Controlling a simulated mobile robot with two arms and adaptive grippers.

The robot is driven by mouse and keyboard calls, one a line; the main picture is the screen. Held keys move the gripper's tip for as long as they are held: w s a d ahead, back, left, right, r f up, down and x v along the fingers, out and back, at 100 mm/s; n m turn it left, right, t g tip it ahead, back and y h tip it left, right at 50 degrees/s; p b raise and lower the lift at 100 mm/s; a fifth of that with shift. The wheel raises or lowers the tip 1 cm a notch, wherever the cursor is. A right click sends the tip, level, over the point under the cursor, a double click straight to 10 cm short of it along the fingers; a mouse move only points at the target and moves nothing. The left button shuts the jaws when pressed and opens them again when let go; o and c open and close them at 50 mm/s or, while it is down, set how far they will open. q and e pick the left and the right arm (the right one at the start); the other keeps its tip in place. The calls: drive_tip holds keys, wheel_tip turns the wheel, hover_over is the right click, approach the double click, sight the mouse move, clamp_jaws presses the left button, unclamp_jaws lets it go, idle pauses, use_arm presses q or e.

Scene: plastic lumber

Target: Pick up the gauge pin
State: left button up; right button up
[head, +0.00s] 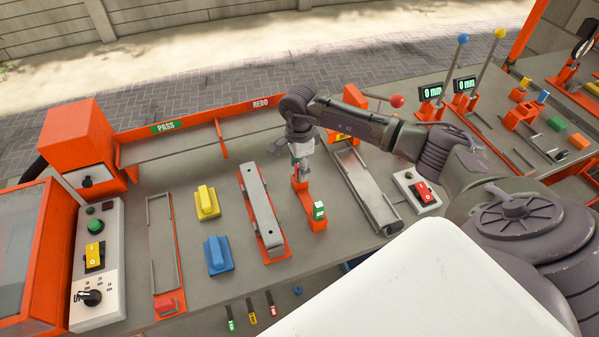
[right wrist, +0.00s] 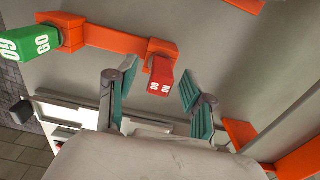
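The gauge pin (head: 309,203) is an orange bar with a green end marked GO, on the grey bench top. In the right wrist view, the orange bar (right wrist: 115,38) also shows a red end, which lies between the finger pads. My right gripper (head: 301,168) is above the far end of the pin and hides part of it. In the right wrist view, the right gripper (right wrist: 157,82) is open, with teal pads apart on either side of the red end. Contact cannot be made out. My left gripper is not in view.
An orange tray with a grey bar (head: 262,208) lies left of the pin, and a grey channel (head: 365,190) lies right. Yellow (head: 207,202) and blue (head: 218,255) blocks sit further left. A red rocker switch (head: 424,192) is at right. Orange PASS/REDO rails (head: 190,124) run behind.

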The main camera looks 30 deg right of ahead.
clamp_jaws()
drive_tip(key=shift+r, duration=0.1)
